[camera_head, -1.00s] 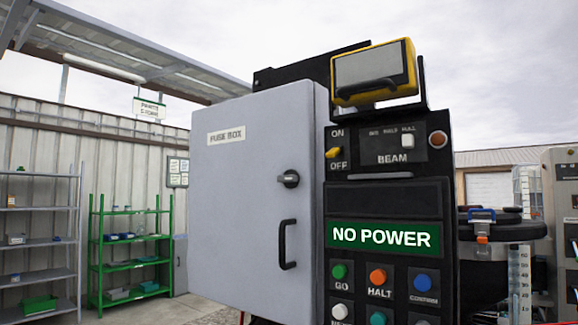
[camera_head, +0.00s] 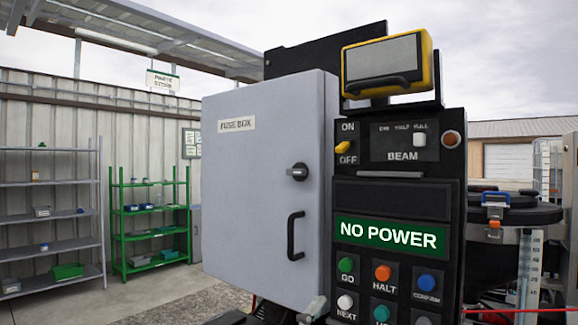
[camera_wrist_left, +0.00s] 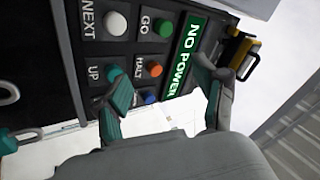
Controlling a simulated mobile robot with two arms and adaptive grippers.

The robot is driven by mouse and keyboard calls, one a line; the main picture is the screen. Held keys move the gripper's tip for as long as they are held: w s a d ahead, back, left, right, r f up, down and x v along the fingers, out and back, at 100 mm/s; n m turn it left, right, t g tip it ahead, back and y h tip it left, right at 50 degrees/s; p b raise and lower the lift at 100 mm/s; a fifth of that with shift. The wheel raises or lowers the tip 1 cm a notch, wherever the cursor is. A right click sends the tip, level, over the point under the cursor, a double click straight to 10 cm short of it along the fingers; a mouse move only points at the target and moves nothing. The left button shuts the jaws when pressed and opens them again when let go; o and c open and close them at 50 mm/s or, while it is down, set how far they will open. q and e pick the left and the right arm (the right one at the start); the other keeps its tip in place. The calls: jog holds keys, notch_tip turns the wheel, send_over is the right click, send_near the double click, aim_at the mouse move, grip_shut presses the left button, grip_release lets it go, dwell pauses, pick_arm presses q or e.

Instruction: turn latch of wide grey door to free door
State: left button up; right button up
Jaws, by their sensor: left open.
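The wide grey door (camera_head: 240,200) labelled FUSE BOX is closed in the head view. The latch does not show in that view. Grey and dark parts, probably of my left arm, show at the bottom edge of the head view below the door. My right gripper is not visible.
The black control panel (camera_head: 398,206) with the NO POWER screen (camera_head: 390,234) and several buttons stands right of the door. A yellow-framed display (camera_head: 387,64) tops it. Green shelves (camera_head: 150,222) and grey shelves (camera_head: 50,212) stand back left. The space before the door looks clear.

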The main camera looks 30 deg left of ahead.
pick_arm(q)
jog(key=s+d+r+m+g+h, duration=0.2)
jog(key=d+r+m+g+h, duration=0.35)
jog(key=m, duration=0.75)
jog(key=s+d+r+m+g+h, duration=0.2)
jog(key=r+m+g+h, duration=0.4)
jog(key=r+m+h, duration=0.6)
jog(key=n+t+y+p, duration=0.2)
jog(key=t+y+p, duration=0.35)
jog(key=y, duration=1.35)
send_near(293, 171)
jog(key=w, duration=0.7)
jog(key=shift+w+d+r, duration=0.2)
jog(key=shift+d+r, duration=0.1)
jog(key=shift+r, duration=0.05)
jog(key=shift+w+d+f+p, duration=0.15)
jog(key=shift+w+p, duration=0.25)
jog(key=shift+w, duration=0.35)
jog(key=shift+c, duration=0.4)
jog(key=c, duration=1.1)
